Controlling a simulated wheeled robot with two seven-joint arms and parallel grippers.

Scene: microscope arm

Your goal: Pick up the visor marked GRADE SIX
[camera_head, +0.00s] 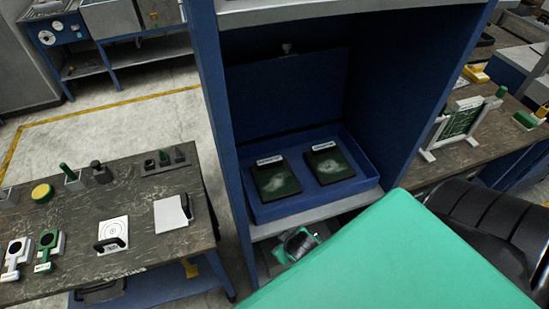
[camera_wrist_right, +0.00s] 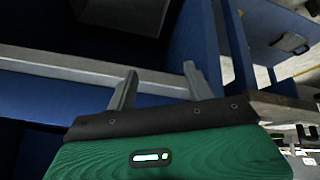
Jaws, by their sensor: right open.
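Two dark flat plates with white labels lie side by side in a blue open box (camera_head: 300,208) on the cabinet shelf: a left plate (camera_head: 276,181) and a right plate (camera_head: 329,165). Their labels are too small to read, so I cannot tell which, if either, is the GRADE SIX visor. My right gripper (camera_wrist_right: 160,85) shows in the right wrist view with its two fingers apart and nothing between them. It faces a grey shelf edge. In the head view my green right arm covers the lower right. My left gripper is not in view.
The cabinet's blue side walls and grey shelf edges (camera_head: 275,228) frame the box closely. A dark bench (camera_head: 150,245) on the left holds a white pad, a target plate and several small tools. Another bench with a white rack (camera_head: 457,125) stands on the right.

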